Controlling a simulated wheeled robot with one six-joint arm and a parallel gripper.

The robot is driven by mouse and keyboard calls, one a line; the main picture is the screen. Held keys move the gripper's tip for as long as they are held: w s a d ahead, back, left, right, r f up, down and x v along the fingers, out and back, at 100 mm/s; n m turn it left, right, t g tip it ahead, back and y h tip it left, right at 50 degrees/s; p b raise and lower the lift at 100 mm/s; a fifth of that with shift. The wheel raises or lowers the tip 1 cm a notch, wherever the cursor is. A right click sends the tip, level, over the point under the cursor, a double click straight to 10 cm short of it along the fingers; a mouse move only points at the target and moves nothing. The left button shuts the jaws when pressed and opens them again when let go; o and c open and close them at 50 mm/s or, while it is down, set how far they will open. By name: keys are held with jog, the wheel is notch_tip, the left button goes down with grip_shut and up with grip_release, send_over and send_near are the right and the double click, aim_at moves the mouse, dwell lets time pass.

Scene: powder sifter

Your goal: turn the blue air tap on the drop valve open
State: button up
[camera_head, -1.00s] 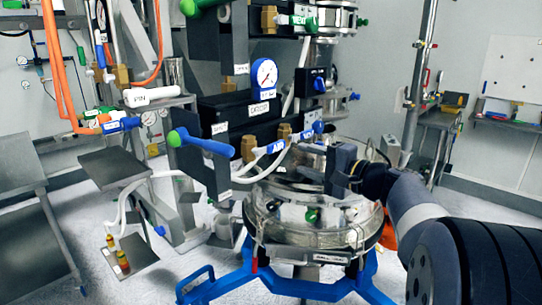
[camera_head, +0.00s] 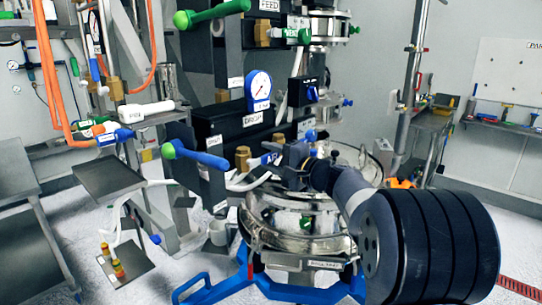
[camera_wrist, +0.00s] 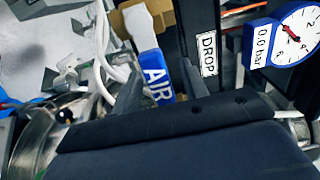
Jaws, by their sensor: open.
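The blue air tap (camera_wrist: 155,75) carries white AIR lettering and has a white part at its upper end, beside a brass fitting (camera_wrist: 160,14). In the head view the blue tap (camera_head: 268,158) shows just left of my gripper (camera_head: 284,165), partly covered by it. In the wrist view my gripper (camera_wrist: 159,88) is open, with one dark finger on each side of the tap's lettered end. I cannot tell whether either finger touches it.
A blue-framed gauge (camera_wrist: 296,38) marked 0.0 bar is right of the DROP label. A blue lever with a green knob (camera_head: 197,156) sticks out left of the tap. White hoses (camera_wrist: 105,45) run close by. A shiny round steel vessel (camera_head: 300,225) stands below my gripper.

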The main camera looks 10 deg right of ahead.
jog(key=shift+c, duration=0.2)
grip_shut()
dwell(0.4)
